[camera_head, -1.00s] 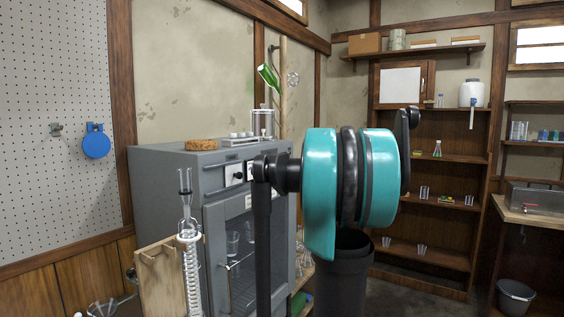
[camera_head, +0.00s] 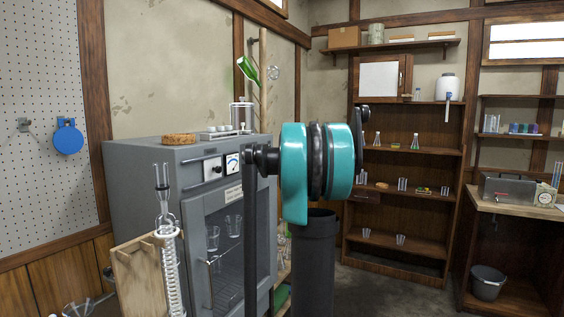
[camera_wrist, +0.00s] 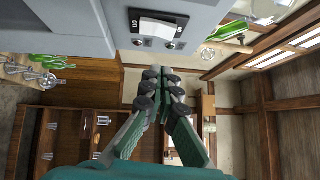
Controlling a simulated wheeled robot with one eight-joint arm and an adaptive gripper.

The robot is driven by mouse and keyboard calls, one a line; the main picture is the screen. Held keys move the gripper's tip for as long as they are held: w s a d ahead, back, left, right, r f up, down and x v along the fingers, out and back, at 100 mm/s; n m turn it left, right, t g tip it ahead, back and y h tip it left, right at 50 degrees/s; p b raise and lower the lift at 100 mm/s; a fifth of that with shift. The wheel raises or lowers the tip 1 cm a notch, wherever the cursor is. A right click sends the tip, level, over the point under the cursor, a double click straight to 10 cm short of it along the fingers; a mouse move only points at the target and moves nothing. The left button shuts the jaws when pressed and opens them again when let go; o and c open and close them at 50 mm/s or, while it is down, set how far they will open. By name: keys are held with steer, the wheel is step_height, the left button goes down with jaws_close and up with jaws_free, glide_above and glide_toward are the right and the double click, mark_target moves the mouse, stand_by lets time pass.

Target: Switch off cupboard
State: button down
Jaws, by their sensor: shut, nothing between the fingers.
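The cupboard (camera_head: 132,215) is a grey cabinet with a glazed front door on the left in the head view. Glassware shows behind the glass. A dark knob (camera_head: 213,168) and a dial gauge (camera_head: 232,163) sit on its front above the door. In the wrist view, the grey cupboard face (camera_wrist: 85,18) is at the top, with a white rocker switch (camera_wrist: 157,27) in a black frame and small round fittings below it. My gripper (camera_wrist: 160,74) is shut and empty, its fingertips just below the switch in the picture. Contact cannot be told. My arm hides part of the cupboard's right side in the head view.
A glass condenser (camera_head: 167,255) stands by a wooden rack (camera_head: 138,275) in front of the cupboard. A cork ring (camera_head: 179,140) lies on its top. Shelves (camera_head: 405,195) with glassware line the back wall.

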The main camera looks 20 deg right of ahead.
steer(key=w, duration=0.1)
steer(key=w+a, duration=0.1)
steer(key=w, duration=0.1)
steer(key=w+a, duration=0.1)
steer(key=shift+w+a+r, duration=0.1)
steer(key=shift+w+r, duration=0.25)
steer(key=shift+w, duration=0.05)
steer(key=shift+w+a+r, duration=0.15)
steer(key=shift+w+a, duration=0.05)
steer(key=shift+w, duration=0.05)
steer(key=s+d+r, duration=0.1)
steer(key=s, duration=1.2)
steer(key=shift+d+r, duration=0.15)
